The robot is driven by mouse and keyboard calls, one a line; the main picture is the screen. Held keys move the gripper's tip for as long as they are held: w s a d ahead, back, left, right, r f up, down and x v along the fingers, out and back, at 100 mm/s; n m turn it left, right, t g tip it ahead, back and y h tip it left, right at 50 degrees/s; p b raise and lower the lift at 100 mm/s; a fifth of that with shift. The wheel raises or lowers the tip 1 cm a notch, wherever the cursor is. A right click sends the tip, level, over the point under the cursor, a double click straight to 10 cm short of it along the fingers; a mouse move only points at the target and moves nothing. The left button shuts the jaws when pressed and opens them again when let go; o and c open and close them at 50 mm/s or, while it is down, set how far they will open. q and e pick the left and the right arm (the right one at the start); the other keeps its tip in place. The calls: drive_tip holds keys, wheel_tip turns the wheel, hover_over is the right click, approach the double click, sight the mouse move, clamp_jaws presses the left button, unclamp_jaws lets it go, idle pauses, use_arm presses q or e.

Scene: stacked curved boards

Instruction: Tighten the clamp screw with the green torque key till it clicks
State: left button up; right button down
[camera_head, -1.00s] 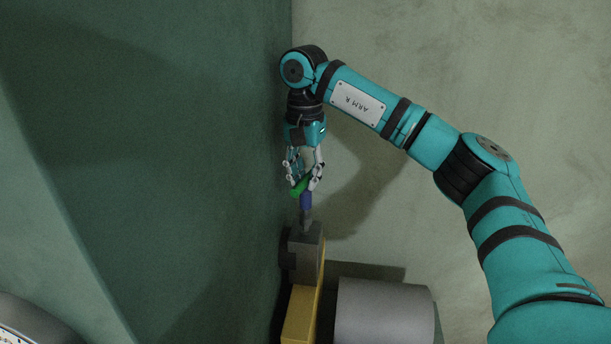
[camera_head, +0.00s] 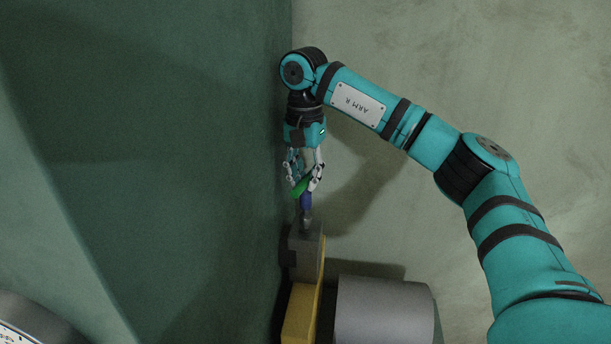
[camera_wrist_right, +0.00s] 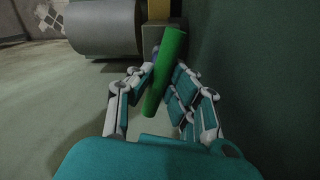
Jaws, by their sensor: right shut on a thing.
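My right gripper (camera_head: 303,184) points down and is shut on the green torque key (camera_head: 299,190). In the right wrist view the key's green bar (camera_wrist_right: 166,72) lies slantwise between the gripper's fingers (camera_wrist_right: 155,90). Below the green bar a short blue part (camera_head: 306,201) of the key reaches down to the clamp screw (camera_head: 306,221) on top of the grey clamp block (camera_head: 306,255). The exact seat of the key on the screw is too small to tell. My left gripper is in neither view.
The clamp block stands at the end of a yellow bar (camera_head: 300,315). A big grey cylinder (camera_head: 385,312) lies to its right and also shows in the right wrist view (camera_wrist_right: 103,28). A dark green curved surface (camera_head: 150,150) rises close on the left. Open floor (camera_head: 500,70) lies right.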

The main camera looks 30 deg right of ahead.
drive_tip(key=shift+f+b, duration=0.4)
drive_tip(key=shift+f, duration=0.35)
drive_tip(key=c, duration=1.9)
unclamp_jaws()
drive_tip(key=shift+c, duration=0.2)
clamp_jaws()
drive_tip(key=shift+m+p, duration=0.3)
drive_tip(key=shift+m, duration=0.7)
drive_tip(key=m, duration=0.3)
drive_tip(key=shift+m, duration=0.4)
drive_tip(key=shift+n+p, duration=0.3)
drive_tip(key=shift+p, duration=0.05)
drive_tip(key=shift+n+p, duration=0.3)
drive_tip(key=shift+n, duration=0.5)
